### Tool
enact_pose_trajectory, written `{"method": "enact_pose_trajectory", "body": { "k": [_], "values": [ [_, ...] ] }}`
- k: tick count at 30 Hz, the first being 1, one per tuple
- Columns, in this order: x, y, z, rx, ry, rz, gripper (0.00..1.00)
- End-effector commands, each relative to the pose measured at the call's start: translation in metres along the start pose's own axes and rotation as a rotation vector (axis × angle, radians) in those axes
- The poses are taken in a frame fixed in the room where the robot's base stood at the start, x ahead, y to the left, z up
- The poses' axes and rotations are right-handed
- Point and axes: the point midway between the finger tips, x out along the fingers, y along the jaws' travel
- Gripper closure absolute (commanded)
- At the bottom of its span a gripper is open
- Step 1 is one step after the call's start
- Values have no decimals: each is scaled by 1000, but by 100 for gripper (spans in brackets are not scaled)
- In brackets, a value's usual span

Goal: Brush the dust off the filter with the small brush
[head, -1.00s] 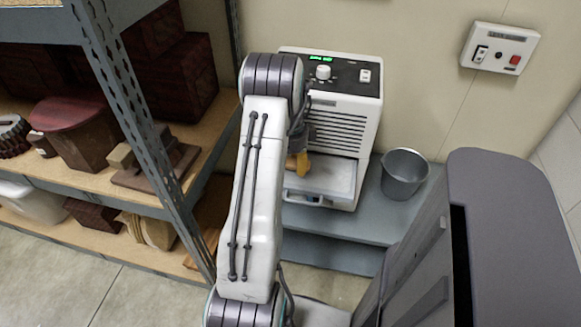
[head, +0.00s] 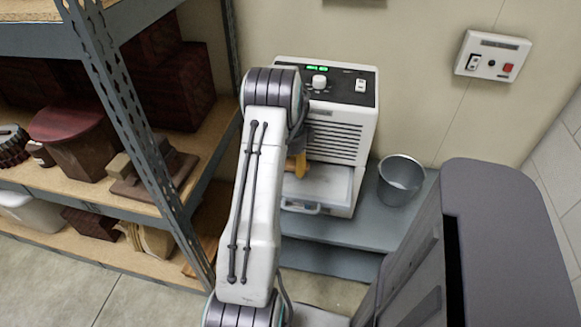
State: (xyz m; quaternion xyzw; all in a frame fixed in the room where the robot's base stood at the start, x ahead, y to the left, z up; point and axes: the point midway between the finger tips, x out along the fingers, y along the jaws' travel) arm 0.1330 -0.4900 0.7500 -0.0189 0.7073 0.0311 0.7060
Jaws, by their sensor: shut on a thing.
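A white dehumidifier-like unit (head: 358,120) stands against the wall, with green lights, a knob and a louvred front. A pale flat panel, apparently the filter (head: 328,183), lies in the pulled-out tray (head: 300,207) at its lower front. My gripper (head: 297,152) is mostly hidden behind my arm, at the front of the unit. It is shut on an orange-yellow piece, apparently the handle of the small brush (head: 298,168), over the left part of the panel. The bristles are hidden, and I cannot tell whether they touch the panel. Dust cannot be made out.
A grey metal bucket (head: 401,180) stands right of the unit on a blue-grey plinth (head: 350,232). A shelf rack (head: 125,130) with several wooden objects stands close on the left. A switch box (head: 492,56) is on the wall. Bare floor (head: 60,275) shows at lower left.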

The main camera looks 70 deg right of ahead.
Motion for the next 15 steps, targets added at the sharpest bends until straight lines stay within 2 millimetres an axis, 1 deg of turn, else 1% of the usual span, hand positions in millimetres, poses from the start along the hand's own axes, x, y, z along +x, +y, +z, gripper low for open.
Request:
{"method": "enact_pose_trajectory", "body": {
  "k": [1, 15],
  "values": [
    [-6, 0, 0, 0, 0, -2, 81],
    [-46, 0, 0, 0, 0, -2, 81]
  ]
}}
